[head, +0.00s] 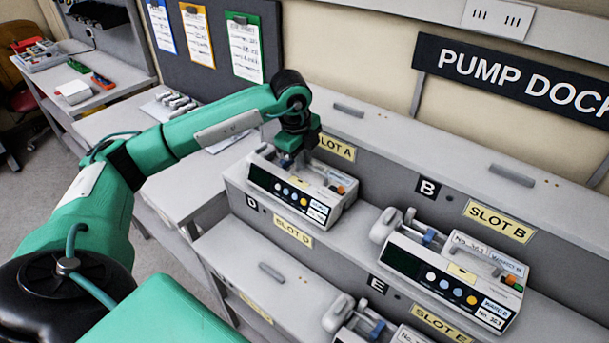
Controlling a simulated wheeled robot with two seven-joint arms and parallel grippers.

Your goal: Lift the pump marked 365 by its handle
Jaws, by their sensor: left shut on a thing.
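A white infusion pump (338,203) with a dark screen and coloured buttons sits on the upper shelf at slot A. Its number is too small to read. My left gripper (287,160) reaches down onto the top of this pump and is shut on its handle, which is mostly hidden by the gripper. The pump appears to rest on the shelf. A third pump (365,328) is partly in view at slot E. My right gripper is not in view.
The grey stepped dock (330,255) has empty slot D (290,228) below the slot A pump. A wall sign (515,80) reads "PUMP DOCK", cut off at the right. A side table (180,185) and clipboards (245,48) are at the left and back.

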